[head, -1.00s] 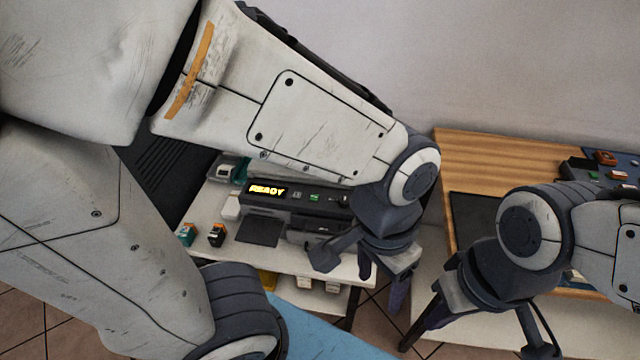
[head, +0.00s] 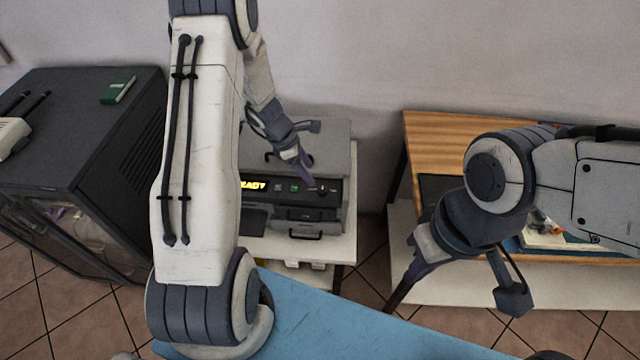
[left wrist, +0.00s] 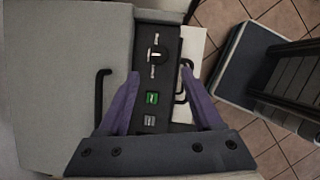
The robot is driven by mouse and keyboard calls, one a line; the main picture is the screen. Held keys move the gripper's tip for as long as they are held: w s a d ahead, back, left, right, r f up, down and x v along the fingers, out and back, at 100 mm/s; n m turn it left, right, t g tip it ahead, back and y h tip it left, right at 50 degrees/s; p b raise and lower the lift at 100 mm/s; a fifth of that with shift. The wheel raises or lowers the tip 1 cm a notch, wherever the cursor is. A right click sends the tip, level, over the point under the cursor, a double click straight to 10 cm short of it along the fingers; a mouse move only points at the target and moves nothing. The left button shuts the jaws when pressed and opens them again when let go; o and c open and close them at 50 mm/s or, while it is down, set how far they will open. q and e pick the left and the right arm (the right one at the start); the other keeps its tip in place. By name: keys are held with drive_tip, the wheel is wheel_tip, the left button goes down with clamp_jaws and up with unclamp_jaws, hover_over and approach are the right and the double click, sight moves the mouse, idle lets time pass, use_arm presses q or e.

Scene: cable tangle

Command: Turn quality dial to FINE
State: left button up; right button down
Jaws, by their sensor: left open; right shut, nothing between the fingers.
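The printer (head: 325,140) is a grey machine with a black front panel (head: 342,186), and its display ends in "EADY", partly covered by my left arm. The quality dial (left wrist: 155,57) is a black knob with a white mark in the left wrist view. Labels around it are too small to read. My left gripper (left wrist: 160,73) is open. In that view its purple fingers straddle the panel, with the dial just beyond the tips and between their lines. In the head view the left gripper (head: 308,178) is at the panel. My right gripper (head: 390,308) is shut and empty, away from the printer.
A green button (left wrist: 152,98) and a grey button (left wrist: 150,120) lie between the left fingers' lines. A drawer handle (left wrist: 180,88) is near one finger. A black cabinet (head: 80,120) stands left; a wooden-topped table (head: 432,135) stands right.

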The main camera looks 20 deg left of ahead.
sight(322, 189)
use_arm(q)
drive_tip(key=x, duration=0.8)
drive_tip(key=shift+d+f, duration=0.15)
drive_tip(key=shift+f, duration=0.05)
clamp_jaws()
